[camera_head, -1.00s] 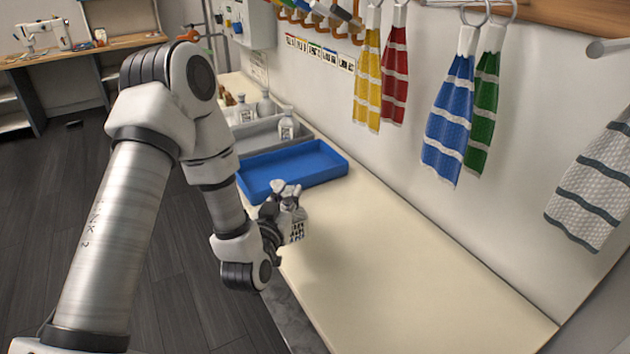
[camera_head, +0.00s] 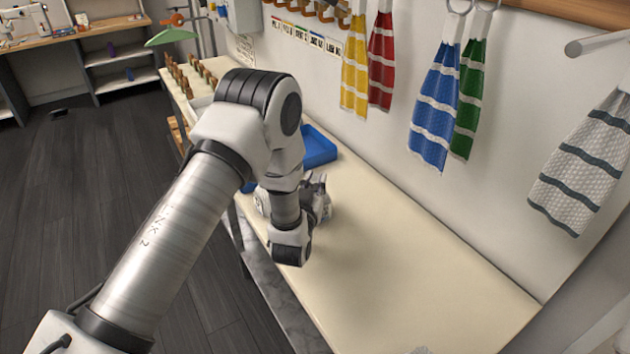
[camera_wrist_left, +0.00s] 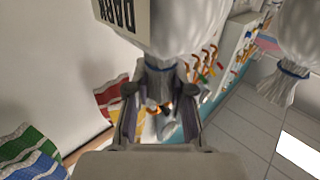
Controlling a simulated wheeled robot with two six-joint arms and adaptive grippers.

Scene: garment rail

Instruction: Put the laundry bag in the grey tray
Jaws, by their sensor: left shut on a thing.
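My left gripper (camera_head: 318,192) is low over the cream bench, beside the blue tray. In the left wrist view my left gripper (camera_wrist_left: 159,92) is shut on the gathered neck of a white laundry bag (camera_wrist_left: 185,25), which has a label with dark letters. In the head view the arm and gripper hide most of the bag; a whitish part (camera_head: 327,208) shows beside the fingers. I cannot make out the grey tray in the head view, where my arm covers that part of the bench. My right gripper is not in view.
A blue tray (camera_head: 318,148) is partly behind my arm. Small brown pegs (camera_head: 185,80) stand at the bench's far end. Coloured towels (camera_head: 437,105) hang on the right wall. A second white bag with a blue tie (camera_wrist_left: 290,72) shows in the wrist view. The near bench is clear.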

